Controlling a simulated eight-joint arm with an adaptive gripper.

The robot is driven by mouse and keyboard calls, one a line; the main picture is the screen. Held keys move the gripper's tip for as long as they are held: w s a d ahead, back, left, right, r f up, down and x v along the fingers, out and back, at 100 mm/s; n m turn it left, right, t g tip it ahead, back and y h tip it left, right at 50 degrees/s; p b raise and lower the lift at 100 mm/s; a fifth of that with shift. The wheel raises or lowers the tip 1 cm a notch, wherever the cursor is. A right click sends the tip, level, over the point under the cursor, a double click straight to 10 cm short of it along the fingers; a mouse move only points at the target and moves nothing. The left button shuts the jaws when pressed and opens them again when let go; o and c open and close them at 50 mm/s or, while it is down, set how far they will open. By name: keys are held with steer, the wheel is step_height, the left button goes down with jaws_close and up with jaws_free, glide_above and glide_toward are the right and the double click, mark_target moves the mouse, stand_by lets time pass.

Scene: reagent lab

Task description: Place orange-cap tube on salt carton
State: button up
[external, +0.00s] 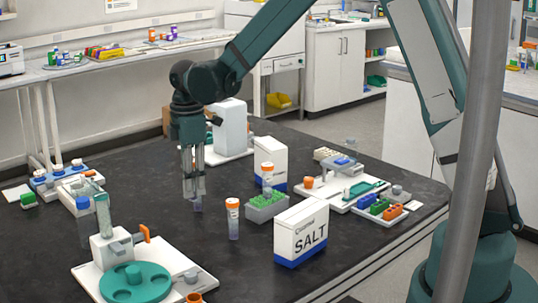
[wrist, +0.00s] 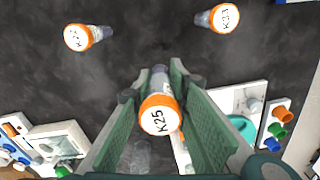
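In the external view my gripper (external: 194,196) points straight down over the black bench, left of centre. The lower end of the tube (external: 197,207) shows under the fingertips; its cap is hidden there. I cannot tell whether the tube touches the bench. The salt carton (external: 301,231), white with a blue base, stands upright to the right of my gripper.
Another orange-cap tube (external: 233,219) stands between gripper and carton. A second white-and-blue carton (external: 270,160) stands behind. A device with a teal disc (external: 135,283) is at front left. A coloured block tray (external: 387,208) is right.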

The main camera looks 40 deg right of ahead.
steer(key=s+d+r+p, duration=0.4)
steer(key=s+d+r, duration=0.4)
steer(key=s, duration=0.4)
step_height(320, 180, up, 5)
steer(key=p, duration=0.5)
glide_above(302, 210)
steer(key=shift+d+r, duration=0.1)
steer(key=shift+r, duration=0.05)
steer(key=shift+b, duration=0.3)
steer(key=shift+f, duration=3.15)
steer(key=shift+f+b, duration=0.3)
steer(key=shift+f, duration=1.55)
steer(key=shift+f, duration=0.2)
